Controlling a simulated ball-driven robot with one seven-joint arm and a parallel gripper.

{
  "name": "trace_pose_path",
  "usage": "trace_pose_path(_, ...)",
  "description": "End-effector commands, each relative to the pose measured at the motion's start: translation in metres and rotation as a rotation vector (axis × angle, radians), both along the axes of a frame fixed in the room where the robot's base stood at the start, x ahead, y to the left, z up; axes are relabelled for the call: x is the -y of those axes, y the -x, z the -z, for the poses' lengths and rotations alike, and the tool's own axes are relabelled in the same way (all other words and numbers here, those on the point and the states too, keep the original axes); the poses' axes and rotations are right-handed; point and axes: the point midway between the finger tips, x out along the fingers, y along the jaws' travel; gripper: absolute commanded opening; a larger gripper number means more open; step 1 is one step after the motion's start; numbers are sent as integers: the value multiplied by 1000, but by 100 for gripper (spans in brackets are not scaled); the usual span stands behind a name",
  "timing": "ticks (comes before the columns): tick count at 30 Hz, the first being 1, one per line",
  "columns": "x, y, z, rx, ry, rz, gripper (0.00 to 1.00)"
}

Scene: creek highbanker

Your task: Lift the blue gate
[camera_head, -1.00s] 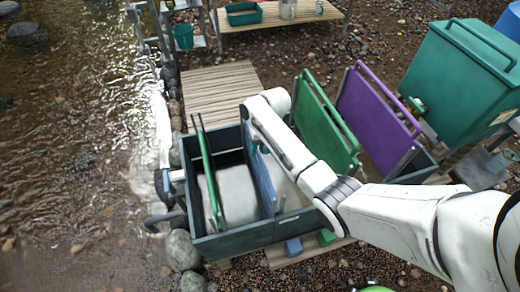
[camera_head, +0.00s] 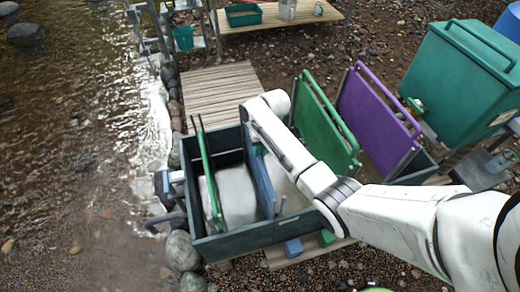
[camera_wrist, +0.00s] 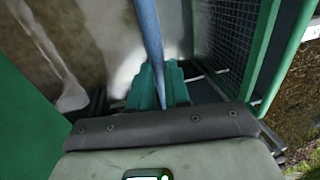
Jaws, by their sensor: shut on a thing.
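The blue gate (camera_head: 263,186) stands in the open dark box (camera_head: 235,240), right of a green gate (camera_head: 209,180). In the wrist view the blue gate (camera_wrist: 150,38) shows as a narrow blue edge running up from between my gripper's teal fingers (camera_wrist: 157,88). My gripper is shut on this edge. In the head view my arm hides most of the gripper and the far end of the blue gate.
A larger green panel (camera_head: 322,128) and a purple panel (camera_head: 372,120) stand tilted at the box's right part, close to my arm. A teal bin (camera_head: 462,85) is farther right. Water lies left. A slatted wooden platform (camera_head: 220,92) is behind the box.

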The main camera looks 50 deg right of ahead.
Motion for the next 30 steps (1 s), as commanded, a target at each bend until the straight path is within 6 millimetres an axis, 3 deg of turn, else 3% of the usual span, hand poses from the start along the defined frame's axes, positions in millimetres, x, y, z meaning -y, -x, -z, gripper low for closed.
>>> trace_pose_path(11, 0, 0, -10, 0, 0, 0, 0)
trace_pose_path(30, 0, -1, -101, 1, 1, -1, 0)
